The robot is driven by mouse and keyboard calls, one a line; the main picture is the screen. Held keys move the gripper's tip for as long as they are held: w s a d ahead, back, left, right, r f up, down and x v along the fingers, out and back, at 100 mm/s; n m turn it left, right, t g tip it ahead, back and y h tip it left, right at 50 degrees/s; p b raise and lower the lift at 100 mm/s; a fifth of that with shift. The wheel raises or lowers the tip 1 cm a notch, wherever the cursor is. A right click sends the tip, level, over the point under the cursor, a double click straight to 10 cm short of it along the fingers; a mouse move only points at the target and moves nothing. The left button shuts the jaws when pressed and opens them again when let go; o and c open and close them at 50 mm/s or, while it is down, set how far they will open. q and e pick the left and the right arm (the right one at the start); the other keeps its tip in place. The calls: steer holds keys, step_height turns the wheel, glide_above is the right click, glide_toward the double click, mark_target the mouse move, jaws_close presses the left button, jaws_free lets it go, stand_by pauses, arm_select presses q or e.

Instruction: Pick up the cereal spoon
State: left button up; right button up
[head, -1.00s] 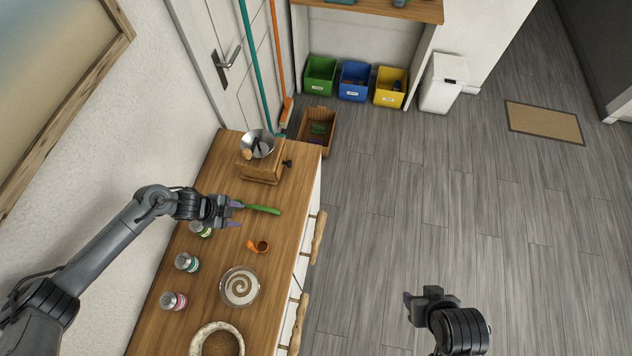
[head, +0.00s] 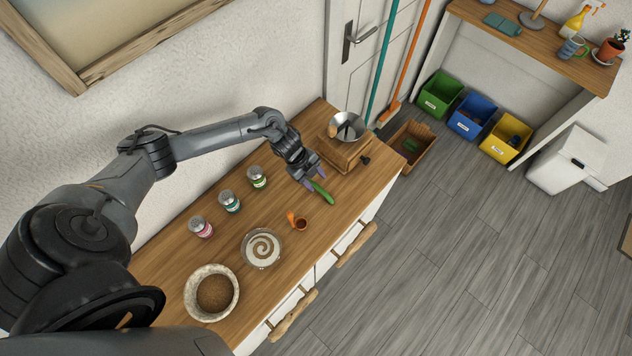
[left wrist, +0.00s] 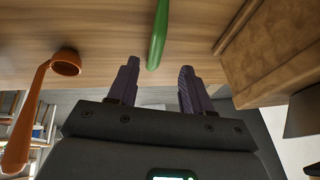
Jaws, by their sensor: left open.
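A long, thin green utensil (head: 322,193), which looks like the cereal spoon, lies on the wooden counter; I cannot make out its bowl. My left gripper (head: 313,178) is open and empty at the utensil's near-wall end, just over the counter. In the left wrist view, part of the green utensil (left wrist: 158,35) lies ahead of the gap between the fingertips (left wrist: 158,72), apart from both. An orange scoop (head: 299,222) lies nearby on the counter and also shows at the left of the wrist view (left wrist: 35,105). My right gripper is out of view.
A wooden grinder (head: 343,152) with a metal bowl stands close beyond my left gripper. Shakers (head: 257,177) line the wall side. A glass bowl with a swirl (head: 262,249) and a stone-like bowl (head: 211,293) stand nearer. The counter (head: 335,232) has bare wood around the utensil.

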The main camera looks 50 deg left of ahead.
mark_target(320, 189)
arm_select(q)
steer(key=b+x, duration=0.1)
steer(key=x, duration=0.1)
steer(key=s+b+x, duration=0.1)
steer(key=b+x, duration=0.1)
steer(key=shift+w+d+f+b, duration=0.1)
steer(key=shift+f+b, duration=0.15)
steer(key=shift+b, duration=0.05)
steer(key=shift+w+d+f+b, duration=0.2)
steer(key=shift+f+b, duration=0.2)
steer(key=shift+r, duration=0.1)
steer(key=shift+c, duration=0.2)
jaws_close()
